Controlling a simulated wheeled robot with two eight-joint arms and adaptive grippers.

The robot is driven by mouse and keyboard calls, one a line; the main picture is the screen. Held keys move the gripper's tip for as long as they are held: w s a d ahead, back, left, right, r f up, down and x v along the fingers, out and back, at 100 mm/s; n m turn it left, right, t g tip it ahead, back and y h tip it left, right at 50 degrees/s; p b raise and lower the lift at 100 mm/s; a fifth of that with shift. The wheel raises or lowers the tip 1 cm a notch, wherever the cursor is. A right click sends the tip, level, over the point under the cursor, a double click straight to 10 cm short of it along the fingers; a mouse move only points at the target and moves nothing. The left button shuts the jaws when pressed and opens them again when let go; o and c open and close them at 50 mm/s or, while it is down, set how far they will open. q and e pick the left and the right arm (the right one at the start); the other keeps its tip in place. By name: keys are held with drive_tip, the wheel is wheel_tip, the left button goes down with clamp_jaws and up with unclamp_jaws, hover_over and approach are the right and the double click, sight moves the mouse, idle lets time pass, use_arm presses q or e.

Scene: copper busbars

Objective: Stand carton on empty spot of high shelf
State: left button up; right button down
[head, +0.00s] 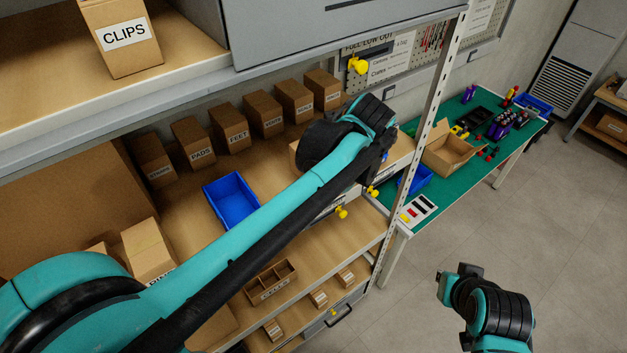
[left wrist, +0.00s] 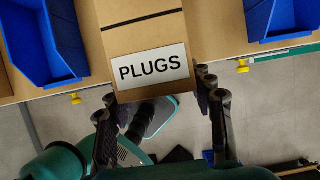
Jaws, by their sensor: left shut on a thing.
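My left gripper (left wrist: 160,108) is shut on a brown carton labelled PLUGS (left wrist: 145,30), with one finger at each side of its lower end in the left wrist view. In the head view my left arm reaches across the middle shelf (head: 165,205), and its wrist and gripper (head: 384,158) hide most of what lies behind. The high shelf (head: 40,75) at the upper left carries a CLIPS carton (head: 122,38), with bare board to its left. My right arm shows at the lower right; its gripper (head: 443,283) is too unclear to read.
Several labelled cartons (head: 231,128) stand in a row at the back of the middle shelf, with a blue bin (head: 231,199) before them. A grey case (head: 300,30) sits right of CLIPS. A perforated post (head: 428,110) stands near my left gripper. A green bench (head: 440,195) lies beyond.

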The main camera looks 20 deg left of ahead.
use_arm(q)
drive_tip(key=w+a+f, duration=0.1)
drive_tip(key=w+a, duration=0.1)
drive_tip(key=w+a+f, duration=0.1)
drive_tip(key=w+f, duration=0.1)
drive_tip(key=shift+w+a+f, duration=0.1)
drive_tip(key=shift+w+a, duration=0.05)
drive_tip(key=shift+a, duration=0.2)
drive_tip(key=shift+a+f, duration=0.1)
drive_tip(key=shift+f, duration=0.3)
drive_tip(key=shift+s+f, duration=0.25)
drive_tip(key=shift+f, duration=1)
drive_tip(key=shift+w+f, duration=0.2)
drive_tip(key=shift+f, duration=0.25)
drive_tip(key=shift+s, duration=0.1)
use_arm(e)
drive_tip(key=shift+w+r, duration=0.3)
drive_tip(key=shift+w, duration=0.05)
use_arm(q)
drive_tip(key=shift+s, duration=0.1)
drive_tip(key=o, duration=1.2)
drive_tip(key=shift+c, duration=0.2)
drive_tip(key=shift+o, duration=0.9)
use_arm(e)
drive_tip(key=shift+f, duration=0.15)
